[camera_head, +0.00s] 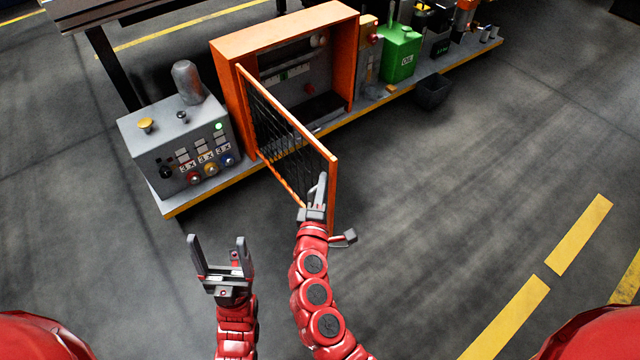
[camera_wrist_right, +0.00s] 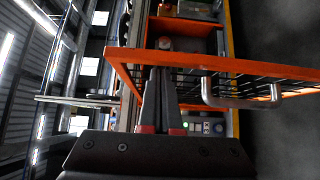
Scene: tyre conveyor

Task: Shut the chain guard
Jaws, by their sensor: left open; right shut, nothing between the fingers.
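The chain guard (camera_head: 288,122) is an orange-framed door with dark mesh. It stands swung out from the left side of the orange housing (camera_head: 284,33), whose front is open. In the right wrist view the guard (camera_wrist_right: 215,64) crosses ahead of my fingers, with a grey bar handle (camera_wrist_right: 243,101) on it. My left gripper (camera_head: 219,240) is open and empty, over the floor left of the guard.
A grey control box (camera_head: 180,145) with buttons stands left of the housing on a yellow-edged base. A green oil can (camera_head: 401,52) and a dark bin (camera_head: 432,91) are to the right. The floor right of the guard is clear.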

